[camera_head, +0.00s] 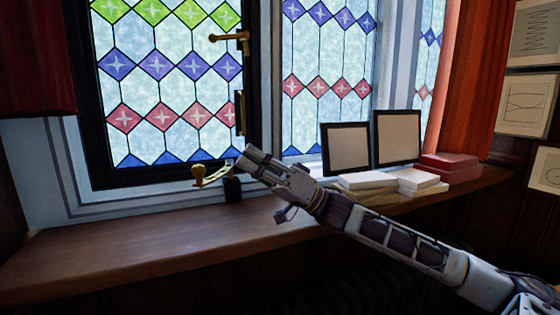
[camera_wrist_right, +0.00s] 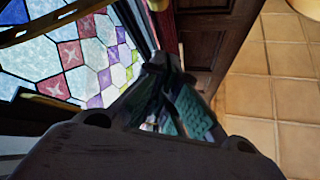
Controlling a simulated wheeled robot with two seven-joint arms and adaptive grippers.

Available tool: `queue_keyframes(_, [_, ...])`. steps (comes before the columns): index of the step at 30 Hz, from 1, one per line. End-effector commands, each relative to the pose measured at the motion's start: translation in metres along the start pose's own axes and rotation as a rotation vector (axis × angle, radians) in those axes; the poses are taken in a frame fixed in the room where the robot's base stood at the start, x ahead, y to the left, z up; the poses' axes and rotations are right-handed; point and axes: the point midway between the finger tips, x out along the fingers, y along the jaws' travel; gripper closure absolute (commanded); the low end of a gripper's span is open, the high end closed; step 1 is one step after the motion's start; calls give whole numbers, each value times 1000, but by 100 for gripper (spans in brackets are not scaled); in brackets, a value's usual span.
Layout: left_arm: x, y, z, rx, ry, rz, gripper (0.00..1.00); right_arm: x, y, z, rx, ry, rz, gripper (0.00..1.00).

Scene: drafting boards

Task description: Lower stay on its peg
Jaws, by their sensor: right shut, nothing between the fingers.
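The brass stay (camera_head: 214,177) is at the bottom right corner of the black-framed stained-glass casement (camera_head: 88,160), just above the sill, with a round knob at its left end. A dark block (camera_head: 233,188) stands under its right part. The peg cannot be made out, nor whether the stay touches it. My right gripper (camera_head: 250,157) is shut and empty, just right of the stay and apart from its knob. Its dark fingers also show in the right wrist view (camera_wrist_right: 172,98). A brass bar (camera_wrist_right: 48,22) crosses that view's top left. My left gripper is out of view.
A brass window handle (camera_head: 230,37) sits higher on the casement's right side. Two framed panels (camera_head: 347,150), white boxes (camera_head: 368,181) and red boxes (camera_head: 448,166) stand on the sill's right. The wooden sill (camera_head: 130,237) is clear at left.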

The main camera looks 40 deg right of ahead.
Motion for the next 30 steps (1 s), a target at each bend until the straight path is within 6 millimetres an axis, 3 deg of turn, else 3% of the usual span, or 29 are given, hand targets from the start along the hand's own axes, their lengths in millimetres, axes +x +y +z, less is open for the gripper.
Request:
queue_keyframes(22, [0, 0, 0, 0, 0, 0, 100, -41, -14, -24, 0, 1, 2, 100])
queue_keyframes(30, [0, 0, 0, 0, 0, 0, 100, -48, -17, -28, 0, -1, 2, 100])
